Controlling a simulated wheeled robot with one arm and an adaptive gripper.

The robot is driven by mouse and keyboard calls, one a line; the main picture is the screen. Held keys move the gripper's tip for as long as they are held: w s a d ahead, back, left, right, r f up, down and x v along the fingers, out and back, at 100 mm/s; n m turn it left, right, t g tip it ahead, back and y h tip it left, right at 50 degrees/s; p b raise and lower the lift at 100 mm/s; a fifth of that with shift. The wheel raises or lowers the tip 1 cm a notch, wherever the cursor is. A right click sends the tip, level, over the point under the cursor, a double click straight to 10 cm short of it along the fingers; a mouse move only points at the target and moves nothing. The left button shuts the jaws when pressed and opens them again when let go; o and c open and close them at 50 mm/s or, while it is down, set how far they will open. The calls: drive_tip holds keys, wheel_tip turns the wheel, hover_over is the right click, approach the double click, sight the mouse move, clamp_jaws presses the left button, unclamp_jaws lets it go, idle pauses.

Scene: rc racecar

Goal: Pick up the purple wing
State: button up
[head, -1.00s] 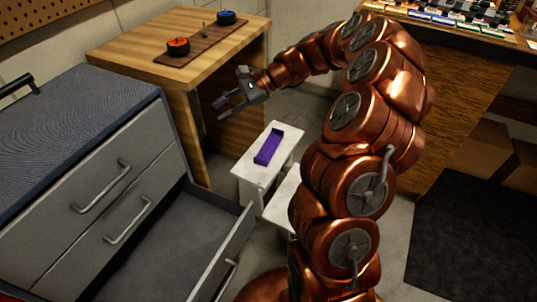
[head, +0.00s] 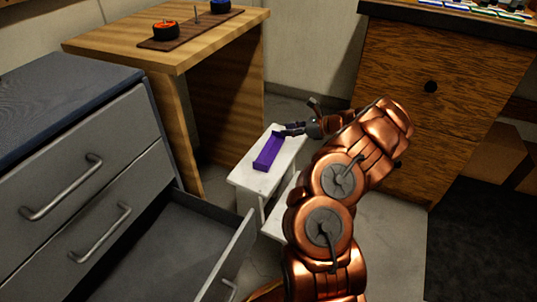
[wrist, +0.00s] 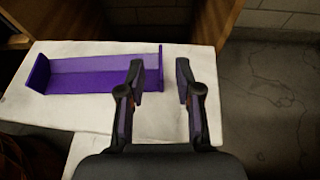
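The purple wing (head: 269,153) lies on the white top of a small step stool (head: 250,178) in the head view. In the wrist view the wing (wrist: 95,72) is a long shallow piece with an upright plate at each end, lying across the stool top (wrist: 160,112). My gripper (head: 298,129) is by the stool's far right edge, close to the wing. In the wrist view my gripper (wrist: 160,84) is open, with a gap between its fingers. The left finger overlaps the wing's right end in the picture; I cannot tell if they touch. Nothing is between the fingers.
An open grey drawer (head: 185,240) stands left of the stool, under a cabinet (head: 70,140). A wooden table (head: 170,45) with orange and blue round items is behind. A dark wood cabinet (head: 440,90) stands right. Floor is bare at right of the stool.

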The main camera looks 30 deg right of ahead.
sight(274, 131)
drive_tip(key=b+x, duration=0.3)
drive_tip(key=x, duration=0.3)
drive_tip(key=shift+w+a+f, duration=0.15)
drive_tip(key=shift+f, duration=0.05)
clamp_jaws()
